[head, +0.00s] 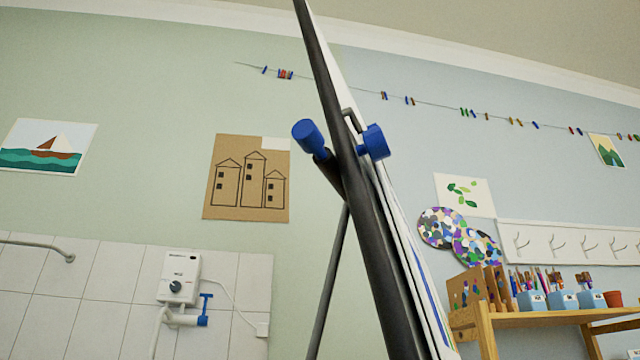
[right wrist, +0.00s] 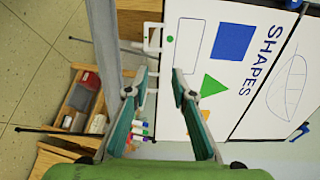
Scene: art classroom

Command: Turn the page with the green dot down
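In the right wrist view a white page (right wrist: 225,20) fills the upper middle, turned sideways. It carries the word SHAPES, a blue square, a green triangle and a small green dot (right wrist: 169,39) near its left edge. My right gripper (right wrist: 160,72) is open and empty, its two teal fingers pointing at the page's left edge, below the green dot in the picture. I cannot tell whether a fingertip touches the page. In the head view the easel (head: 372,215) shows nearly edge-on, with blue knobs at its upper part. My left gripper is in neither view.
Another white sheet (right wrist: 285,75) with an outline drawing lies right of the page. Several coloured markers (right wrist: 140,128) show between my fingers. A wooden box (right wrist: 82,100) stands at left. A shelf (head: 540,320) with brush pots is at right in the head view.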

